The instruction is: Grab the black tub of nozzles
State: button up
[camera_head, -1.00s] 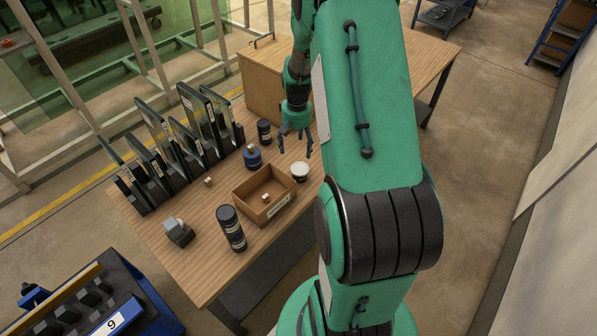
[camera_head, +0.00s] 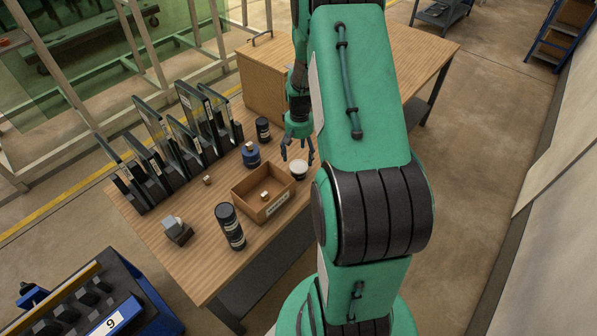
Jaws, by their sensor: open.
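One is a small black tub (camera_head: 263,131) at the back, near the upright panels. The other is a taller black cylinder (camera_head: 230,227) with a pale label near the front edge. I cannot read either label or see nozzles, so I cannot tell which is the tub of nozzles. My gripper (camera_head: 298,159) points down with its fingers spread and nothing between them. It is to the right of the small black tub, close to a white-topped round container (camera_head: 299,169), and well behind the tall cylinder.
A blue container (camera_head: 250,155) stands just in front of the small black tub. A wooden open box (camera_head: 246,206) holds a small block. A grey-and-black object (camera_head: 177,231) sits front left. Upright panels in black holders (camera_head: 170,150) line the left edge. A large wooden box (camera_head: 262,85) stands behind.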

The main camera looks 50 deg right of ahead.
aim_at(299, 167)
jog(key=shift+f, duration=2.05)
jog(key=shift+w+d+f+b, duration=0.1)
jog(key=shift+f+b, duration=0.5)
jog(key=shift+f, duration=2)
jog(key=shift+c, duration=0.2)
jog(key=c, duration=1.1)
